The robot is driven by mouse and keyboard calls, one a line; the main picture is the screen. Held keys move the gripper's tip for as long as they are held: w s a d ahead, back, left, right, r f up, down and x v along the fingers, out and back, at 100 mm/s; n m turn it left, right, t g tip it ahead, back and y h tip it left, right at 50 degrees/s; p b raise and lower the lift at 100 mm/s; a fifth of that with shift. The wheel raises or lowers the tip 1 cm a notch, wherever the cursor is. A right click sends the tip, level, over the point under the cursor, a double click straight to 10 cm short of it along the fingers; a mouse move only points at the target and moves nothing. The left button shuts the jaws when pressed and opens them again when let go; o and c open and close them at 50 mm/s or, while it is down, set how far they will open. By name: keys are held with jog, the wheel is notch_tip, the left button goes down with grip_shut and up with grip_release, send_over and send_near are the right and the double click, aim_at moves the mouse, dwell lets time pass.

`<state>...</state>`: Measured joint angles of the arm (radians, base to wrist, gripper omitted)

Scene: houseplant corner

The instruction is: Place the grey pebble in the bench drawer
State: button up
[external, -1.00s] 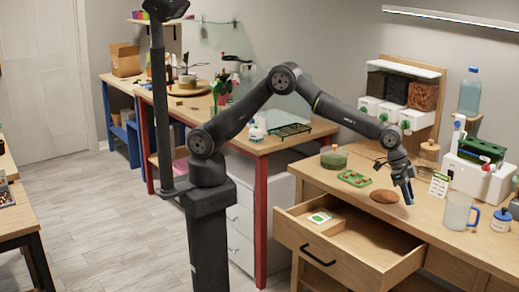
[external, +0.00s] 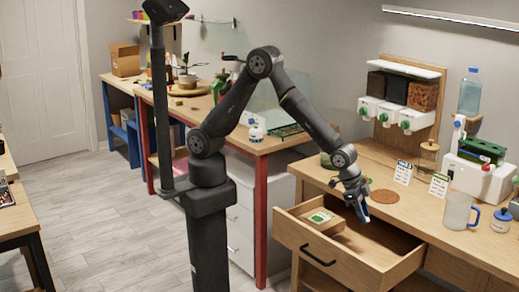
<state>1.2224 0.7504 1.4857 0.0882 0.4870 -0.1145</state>
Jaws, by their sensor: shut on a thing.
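The bench drawer (external: 303,240) is pulled open at the front of the wooden bench on the right. My gripper (external: 364,214) points down over the back part of the open drawer, right of a small wooden divider or box that holds a green and white packet (external: 320,216). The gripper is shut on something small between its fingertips. I take this to be the grey pebble, but it is too small and hidden to make out. No grey pebble shows elsewhere on the bench.
A round brown mat (external: 384,196) lies on the bench just behind the gripper. Two upright cards (external: 403,172), a clear mug (external: 457,211) and a blue-lidded jar (external: 501,220) stand to the right. The drawer's right part looks empty.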

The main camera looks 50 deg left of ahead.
jog(key=s+a+f, duration=0.1)
jog(key=a+f, duration=0.1)
jog(key=f, duration=0.1)
jog(key=s+a+f, duration=0.1)
jog(key=a+f, duration=0.1)
jog(key=f, duration=0.2)
jog(key=s+a+f, duration=0.1)
jog(key=a+f, duration=0.1)
jog(key=f, duration=0.1)
jog(key=shift+a+f, duration=0.1)
jog(key=shift+f, duration=2.15)
jog(key=shift+f, duration=0.1)
jog(key=o, duration=0.6)
jog(key=shift+c, duration=0.2)
jog(key=o, duration=0.4)
jog(key=v, duration=1.2)
jog(key=shift+w, duration=0.15)
